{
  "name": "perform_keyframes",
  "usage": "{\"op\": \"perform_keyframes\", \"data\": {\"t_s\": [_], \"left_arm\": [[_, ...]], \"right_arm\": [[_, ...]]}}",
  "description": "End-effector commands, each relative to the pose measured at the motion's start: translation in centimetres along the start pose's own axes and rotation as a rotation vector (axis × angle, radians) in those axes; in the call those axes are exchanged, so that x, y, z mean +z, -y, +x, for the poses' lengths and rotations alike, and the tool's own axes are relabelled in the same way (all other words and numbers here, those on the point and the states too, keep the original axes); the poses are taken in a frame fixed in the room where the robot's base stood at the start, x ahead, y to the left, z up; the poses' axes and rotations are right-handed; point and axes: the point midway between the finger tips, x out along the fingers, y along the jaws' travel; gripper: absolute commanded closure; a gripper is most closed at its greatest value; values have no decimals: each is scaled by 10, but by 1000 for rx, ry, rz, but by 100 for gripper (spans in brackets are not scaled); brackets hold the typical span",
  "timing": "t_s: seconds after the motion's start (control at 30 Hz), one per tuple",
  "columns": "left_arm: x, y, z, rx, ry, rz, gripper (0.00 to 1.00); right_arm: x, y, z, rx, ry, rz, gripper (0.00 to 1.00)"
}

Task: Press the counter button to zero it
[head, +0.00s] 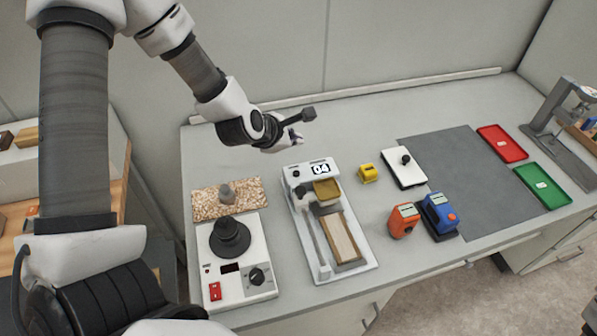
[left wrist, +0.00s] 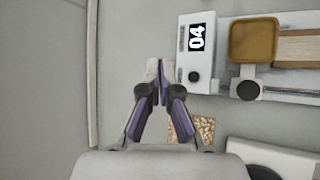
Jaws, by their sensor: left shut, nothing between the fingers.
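The roller coater (head: 340,235) stands in the middle of the bench, with a white housing at its back end. Its counter display (head: 320,169) reads 04, and it also shows in the left wrist view (left wrist: 197,37). A small dark round button (head: 296,174) sits beside the display on the housing; it also shows in the left wrist view (left wrist: 194,76). My left gripper (head: 297,138) is shut and empty, behind the housing in the head view. In the left wrist view its fingertips (left wrist: 160,70) lie left of the button, apart from it in the picture. My right gripper is out of view.
Left of the coater are a hotplate-like device (head: 240,285) and a speckled board (head: 213,201). The bench behind the coater is mostly clear.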

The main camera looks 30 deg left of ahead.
Motion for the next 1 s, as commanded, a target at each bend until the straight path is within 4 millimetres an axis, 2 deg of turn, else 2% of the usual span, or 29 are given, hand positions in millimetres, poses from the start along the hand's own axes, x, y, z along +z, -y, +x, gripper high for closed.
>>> {"op": "perform_keyframes", "data": {"t_s": [0.27,0.7,1.0], "left_arm": [[-13,13,18,0,-1,-1,100],[-44,44,60,1,0,-1,100],[-44,44,61,0,0,-1,100]], "right_arm": [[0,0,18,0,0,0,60],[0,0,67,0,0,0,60],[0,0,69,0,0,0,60]]}}
